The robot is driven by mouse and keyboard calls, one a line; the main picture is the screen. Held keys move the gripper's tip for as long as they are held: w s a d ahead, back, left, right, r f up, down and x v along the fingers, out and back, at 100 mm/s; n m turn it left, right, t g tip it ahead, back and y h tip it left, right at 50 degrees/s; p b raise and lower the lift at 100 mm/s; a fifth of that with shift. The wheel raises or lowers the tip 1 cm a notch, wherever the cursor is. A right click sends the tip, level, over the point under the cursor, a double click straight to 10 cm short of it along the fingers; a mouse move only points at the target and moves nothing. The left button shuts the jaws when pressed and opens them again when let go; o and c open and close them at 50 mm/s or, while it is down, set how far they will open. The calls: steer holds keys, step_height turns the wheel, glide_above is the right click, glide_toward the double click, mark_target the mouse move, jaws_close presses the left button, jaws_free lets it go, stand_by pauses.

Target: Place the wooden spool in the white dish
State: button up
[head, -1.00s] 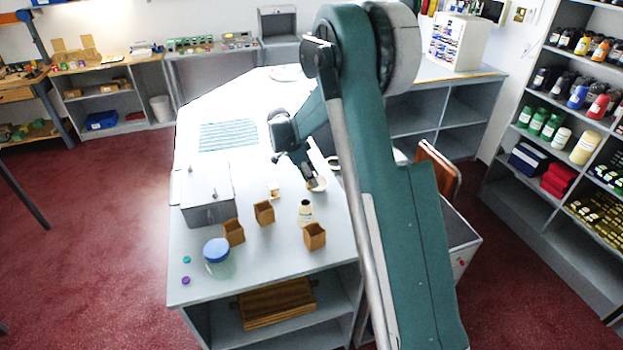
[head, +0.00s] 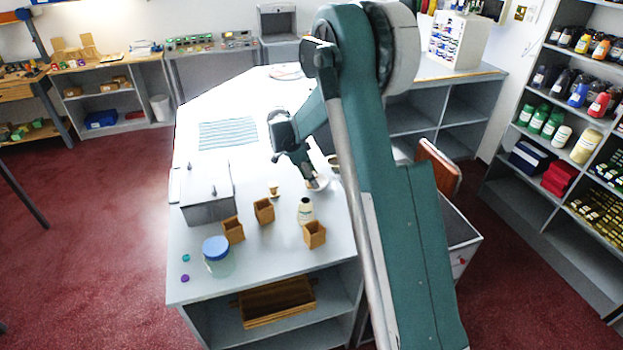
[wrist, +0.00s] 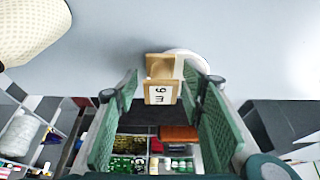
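In the head view the dish (head: 321,185) is near the counter's right edge, under my gripper (head: 313,182). The fingers in the wrist view (wrist: 161,95) stand apart, with a gap visible beside the spool. I cannot tell whether the spool rests in the dish or in front of it.
A small brown piece (head: 274,191) stands left of the dish. A pale bottle (head: 305,212) and several open wooden boxes (head: 264,211) stand nearer. A grey box (head: 207,205) and a blue-lidded jar (head: 217,260) are at left. The counter beyond, around the striped mat (head: 228,134), is mostly clear.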

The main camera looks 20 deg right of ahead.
steer(key=shift+r, duration=0.2)
steer(key=shift+r+p, duration=0.45)
steer(key=shift+p, duration=0.1)
steer(key=v, duration=1.1)
steer(key=shift+a+r+b, duration=0.25)
steer(key=shift+r+b, duration=0.05)
steer(key=shift+b, duration=0.1)
